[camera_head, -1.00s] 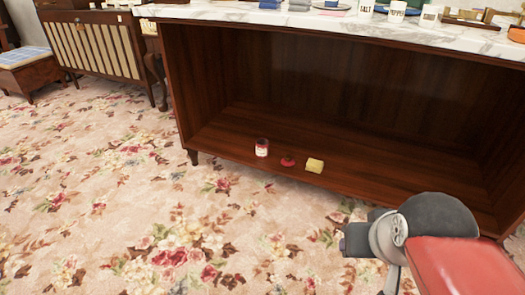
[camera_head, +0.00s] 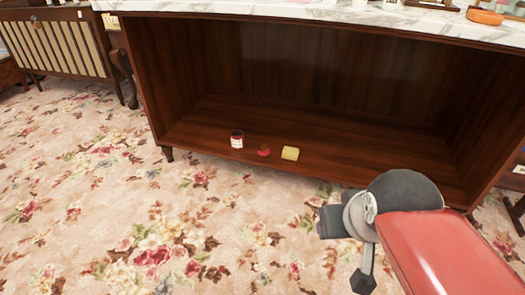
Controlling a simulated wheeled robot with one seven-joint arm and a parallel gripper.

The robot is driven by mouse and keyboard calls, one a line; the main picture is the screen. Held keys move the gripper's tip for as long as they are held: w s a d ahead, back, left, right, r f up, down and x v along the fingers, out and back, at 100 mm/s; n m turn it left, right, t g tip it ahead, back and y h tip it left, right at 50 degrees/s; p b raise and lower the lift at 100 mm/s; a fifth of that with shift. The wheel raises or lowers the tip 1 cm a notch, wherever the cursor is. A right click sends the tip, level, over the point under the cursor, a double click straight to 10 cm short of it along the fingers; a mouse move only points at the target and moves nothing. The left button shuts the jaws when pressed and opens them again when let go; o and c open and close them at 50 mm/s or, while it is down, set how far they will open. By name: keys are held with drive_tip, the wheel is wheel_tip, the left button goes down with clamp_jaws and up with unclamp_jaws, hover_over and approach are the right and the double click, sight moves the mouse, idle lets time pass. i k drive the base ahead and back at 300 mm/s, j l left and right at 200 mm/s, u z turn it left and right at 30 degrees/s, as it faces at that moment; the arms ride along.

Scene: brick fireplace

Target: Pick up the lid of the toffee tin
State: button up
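A small tin (camera_head: 237,140), dark red with a pale label, stands upright on the bottom shelf of the dark wooden cabinet (camera_head: 185,132), near its front edge. A small round red lid (camera_head: 264,152) lies on the shelf just right of the tin, apart from it. My gripper (camera_head: 340,228) is in the lower right, above the carpet and in front of the cabinet. It is well away from the lid, nearer to me. Its fingers are not clear, so I cannot see whether it is open.
A yellow block (camera_head: 290,153) lies just right of the lid. The cabinet has a marble top (camera_head: 350,14) above the open shelf, with an orange round object (camera_head: 485,17) on it. A slatted cabinet (camera_head: 70,45) stands at the left. The floral carpet (camera_head: 130,220) in front is clear.

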sight(264, 151)
drive_tip(key=i+j, duration=0.2)
drive_tip(key=i, duration=0.2)
drive_tip(key=i+j, duration=0.25)
drive_tip(key=i, duration=0.15)
drive_tip(key=i+j, duration=0.2)
drive_tip(key=i, duration=0.2)
drive_tip(key=z, duration=0.05)
